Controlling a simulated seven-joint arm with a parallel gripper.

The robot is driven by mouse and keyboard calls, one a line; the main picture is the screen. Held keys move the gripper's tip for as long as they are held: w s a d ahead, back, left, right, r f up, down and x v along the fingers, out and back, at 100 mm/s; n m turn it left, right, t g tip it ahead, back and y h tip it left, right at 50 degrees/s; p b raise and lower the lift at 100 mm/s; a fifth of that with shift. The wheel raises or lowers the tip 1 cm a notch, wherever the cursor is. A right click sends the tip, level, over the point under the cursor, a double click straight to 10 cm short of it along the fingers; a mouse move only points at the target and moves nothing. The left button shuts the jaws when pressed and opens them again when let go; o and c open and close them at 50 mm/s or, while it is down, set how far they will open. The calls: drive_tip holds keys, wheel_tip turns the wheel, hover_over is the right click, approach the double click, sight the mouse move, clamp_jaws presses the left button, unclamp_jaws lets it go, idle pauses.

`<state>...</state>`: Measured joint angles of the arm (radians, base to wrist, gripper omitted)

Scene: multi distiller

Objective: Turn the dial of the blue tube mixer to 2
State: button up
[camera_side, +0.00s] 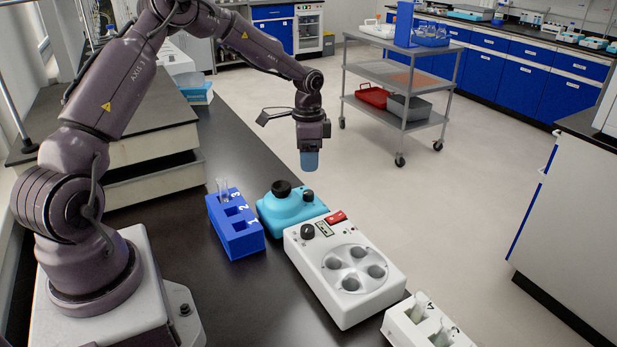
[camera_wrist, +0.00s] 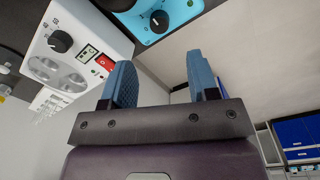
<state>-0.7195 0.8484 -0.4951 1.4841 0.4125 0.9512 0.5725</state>
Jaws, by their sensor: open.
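The blue tube mixer (camera_side: 292,212) stands on the black bench, with a black cup on top and a small black dial (camera_side: 308,195) on its right side. In the wrist view the mixer (camera_wrist: 182,12) is at the top edge, partly cut off, with its dial (camera_wrist: 158,21) facing the camera. The dial's marks are too small to read. My gripper (camera_side: 310,162) hangs above the bench edge, up and to the right of the mixer, apart from it. In the wrist view its two blue fingers (camera_wrist: 160,82) are spread with nothing between them.
A white heater-like device (camera_side: 318,280) with round wells, a black knob and a red switch stands close beside the mixer. A blue numbered rack (camera_side: 238,242) holding a tube is to its left. A white lettered rack (camera_side: 395,328) is at the front. Space above the mixer is clear.

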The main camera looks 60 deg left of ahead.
wheel_tip(320, 180, up, 4)
drive_tip(key=shift+a, duration=0.1)
idle(0.4)
drive_tip(key=s+d+r+n+t, duration=0.2)
drive_tip(key=s+d+r, duration=0.6)
drive_tip(key=s, duration=0.4)
drive_tip(key=s+d+r+n+t, duration=0.3)
drive_tip(key=s+d+r, duration=0.6)
drive_tip(key=s, duration=0.3)
drive_tip(key=shift+s+d+t+y, duration=0.15)
drive_tip(key=shift+d+t+y, duration=0.15)
drive_tip(key=shift+d+t, duration=0.1)
